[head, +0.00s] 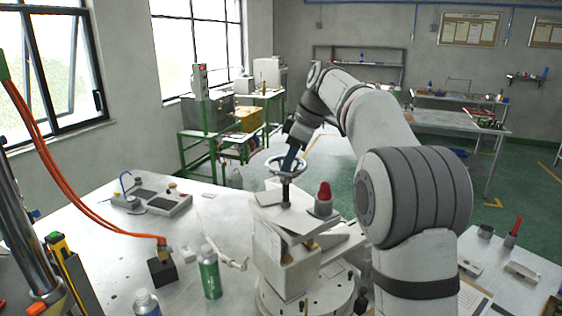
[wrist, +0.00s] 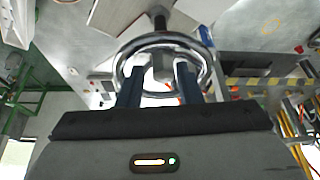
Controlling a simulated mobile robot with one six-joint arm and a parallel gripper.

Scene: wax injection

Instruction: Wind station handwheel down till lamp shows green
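The station handwheel (head: 279,167) is a metal ring on a dark upright shaft, on top of a pale box-shaped station (head: 287,262). Beside it to the right stands a red dome lamp (head: 324,191) on a grey base; no green shows on it. My gripper (head: 289,163) reaches down to the wheel from behind. In the wrist view the handwheel (wrist: 126,57) fills the middle, and my gripper's two dark blue fingers (wrist: 160,70) overlap the ring on either side of its grey hub. The fingers are apart, with gaps beside the hub; contact is unclear.
A green bottle (head: 209,274) and a black block with orange cables (head: 162,268) stand left of the station on the metal table (head: 110,245). A grey device (head: 157,200) lies farther back. Small tools lie on the right. The table is bare between device and block.

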